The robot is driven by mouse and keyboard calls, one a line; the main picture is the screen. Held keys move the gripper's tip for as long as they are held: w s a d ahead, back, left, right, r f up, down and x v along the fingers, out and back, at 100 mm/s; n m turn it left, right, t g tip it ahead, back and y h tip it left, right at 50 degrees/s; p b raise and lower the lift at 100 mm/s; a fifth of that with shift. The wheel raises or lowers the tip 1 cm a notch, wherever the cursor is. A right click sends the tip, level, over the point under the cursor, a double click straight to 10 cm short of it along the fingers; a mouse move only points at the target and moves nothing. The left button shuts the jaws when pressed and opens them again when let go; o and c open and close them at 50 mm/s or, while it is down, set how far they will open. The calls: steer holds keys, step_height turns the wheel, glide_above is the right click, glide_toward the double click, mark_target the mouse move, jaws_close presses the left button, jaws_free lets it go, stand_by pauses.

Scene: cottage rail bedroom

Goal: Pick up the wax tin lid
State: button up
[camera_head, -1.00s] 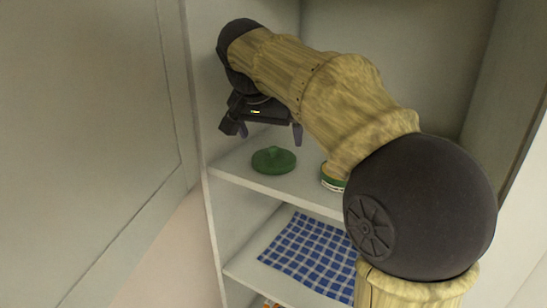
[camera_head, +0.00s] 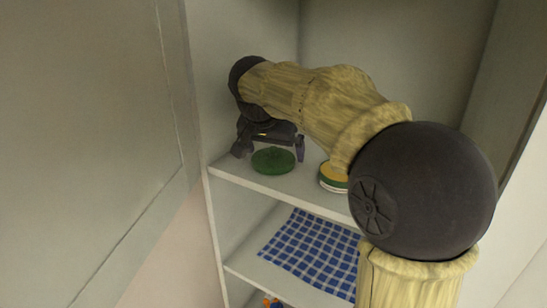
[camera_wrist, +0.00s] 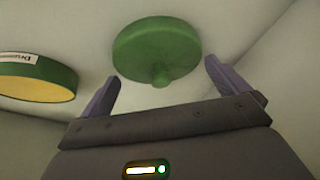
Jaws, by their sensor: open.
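The wax tin lid (camera_head: 273,161) is a round green disc with a small knob on top. It lies on the upper white shelf. In the wrist view the lid (camera_wrist: 157,47) sits just beyond the fingertips, roughly between them, with its knob toward my gripper. My gripper (camera_head: 270,153) is open and empty, low over the shelf, with one finger on each side of the lid. In the wrist view my gripper (camera_wrist: 160,88) shows both fingers spread apart. I cannot tell whether they touch the lid.
A green and yellow tin (camera_head: 333,177) with a white label stands on the same shelf to the right, partly behind my arm. It also shows in the wrist view (camera_wrist: 36,78). A blue checked cloth (camera_head: 312,253) lies on the shelf below. The cabinet's left side wall is close to my gripper.

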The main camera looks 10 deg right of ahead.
mark_target(273, 147)
steer(key=c, duration=0.7)
step_height(273, 147, up, 10)
steer(key=shift+b, duration=0.55)
steer(key=shift+w, duration=0.1)
stand_by(0.4)
